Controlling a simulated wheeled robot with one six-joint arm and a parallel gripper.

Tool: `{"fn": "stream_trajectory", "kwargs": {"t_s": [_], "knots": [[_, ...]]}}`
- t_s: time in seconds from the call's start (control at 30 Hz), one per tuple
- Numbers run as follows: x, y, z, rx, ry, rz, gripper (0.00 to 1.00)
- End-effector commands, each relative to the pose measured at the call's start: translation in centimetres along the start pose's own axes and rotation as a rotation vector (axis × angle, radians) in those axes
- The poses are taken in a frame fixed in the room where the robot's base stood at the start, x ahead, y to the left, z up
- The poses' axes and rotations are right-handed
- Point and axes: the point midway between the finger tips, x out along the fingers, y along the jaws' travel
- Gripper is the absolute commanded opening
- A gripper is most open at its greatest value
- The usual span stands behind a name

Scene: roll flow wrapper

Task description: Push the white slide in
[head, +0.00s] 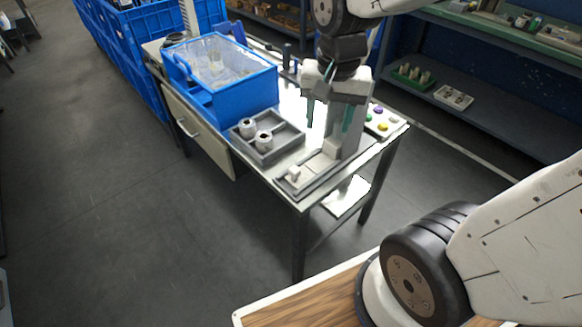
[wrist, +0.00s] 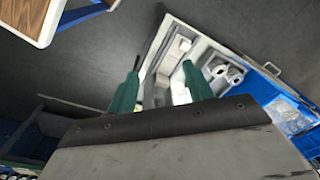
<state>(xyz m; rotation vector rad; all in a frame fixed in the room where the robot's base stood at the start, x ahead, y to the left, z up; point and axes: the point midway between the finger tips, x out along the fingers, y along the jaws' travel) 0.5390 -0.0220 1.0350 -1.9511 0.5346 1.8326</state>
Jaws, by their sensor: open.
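The white slide (head: 312,168) lies in a grey rail at the near corner of the table, with a small white knob at its near end. The slide also shows in the wrist view (wrist: 176,50), beyond and between my fingers. My gripper (head: 328,128) points down above the table, behind the slide's near end in the head view. Its two green fingers are apart with nothing held between them. The fingers also show in the wrist view (wrist: 162,64). The slide's far end is partly hidden by my gripper and a grey upright block (head: 351,134).
A grey tray (head: 284,153) with two white rolls sits left of the slide. A blue bin (head: 240,100) stands behind the tray. A button panel (head: 384,121) with coloured buttons is at the table's right edge. The floor before the table is clear.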

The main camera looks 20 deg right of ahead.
Motion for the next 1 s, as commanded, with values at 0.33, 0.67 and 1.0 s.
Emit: {"fn": "stream_trajectory", "kwargs": {"t_s": [0.33, 0.67, 1.0], "knots": [[12.0, -5.5, -5.4, 0.511, -0.038, 0.041, 0.51], [17.0, -6.8, -6.4, 0.689, -0.040, 0.054, 0.51], [22.1, -6.6, -6.0, 0.689, -0.041, 0.055, 0.51]]}}
